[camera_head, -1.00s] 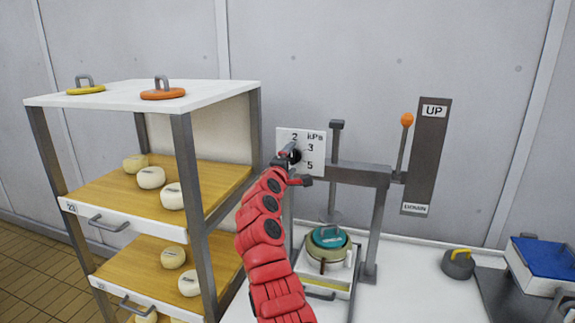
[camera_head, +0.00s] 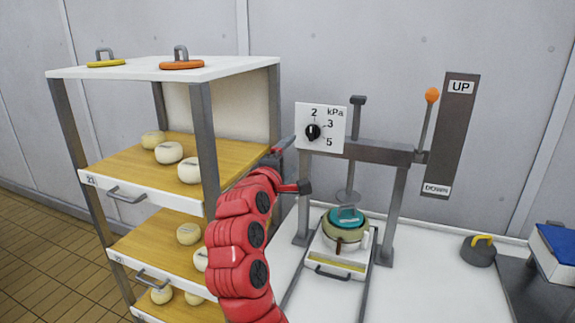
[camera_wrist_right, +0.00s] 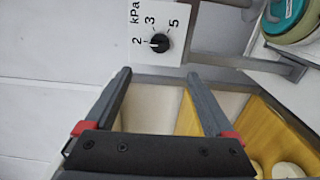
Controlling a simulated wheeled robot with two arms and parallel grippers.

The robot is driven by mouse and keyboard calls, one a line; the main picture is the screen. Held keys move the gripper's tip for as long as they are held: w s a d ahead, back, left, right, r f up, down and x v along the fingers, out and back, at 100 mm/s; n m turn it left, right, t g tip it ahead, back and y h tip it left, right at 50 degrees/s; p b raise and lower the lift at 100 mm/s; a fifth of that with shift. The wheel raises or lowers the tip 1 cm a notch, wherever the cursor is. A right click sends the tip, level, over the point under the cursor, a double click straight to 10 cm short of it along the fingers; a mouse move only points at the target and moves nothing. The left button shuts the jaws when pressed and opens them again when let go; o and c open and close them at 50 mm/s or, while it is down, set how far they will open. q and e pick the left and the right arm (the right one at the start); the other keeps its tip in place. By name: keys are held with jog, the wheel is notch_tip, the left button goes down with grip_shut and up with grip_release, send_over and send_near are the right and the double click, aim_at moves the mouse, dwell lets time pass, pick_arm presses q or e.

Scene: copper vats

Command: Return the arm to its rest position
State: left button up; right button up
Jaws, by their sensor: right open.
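My right arm is red and reaches up from the bottom of the head view. My right gripper (camera_head: 293,166) is open and empty, just left of and below the pressure dial panel (camera_head: 334,112). Its two dark fingers (camera_wrist_right: 158,78) stand apart in the right wrist view with nothing between them. The black dial knob (camera_head: 312,131) is uncovered and clear of the fingers; it also shows in the right wrist view (camera_wrist_right: 159,43). I cannot tell which number it points at. My left gripper is out of view.
A shelf rack (camera_head: 160,68) with cheeses stands close left of the arm. The press frame (camera_head: 382,152) stands right, its orange-tipped lever (camera_head: 432,95) raised. Under it is a teal-lidded mould (camera_head: 346,216). A dark weight (camera_head: 478,251) and a blue-topped box (camera_head: 556,243) are at right.

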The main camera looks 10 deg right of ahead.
jog(key=shift+s+a, duration=0.3)
jog(key=shift+s, duration=0.2)
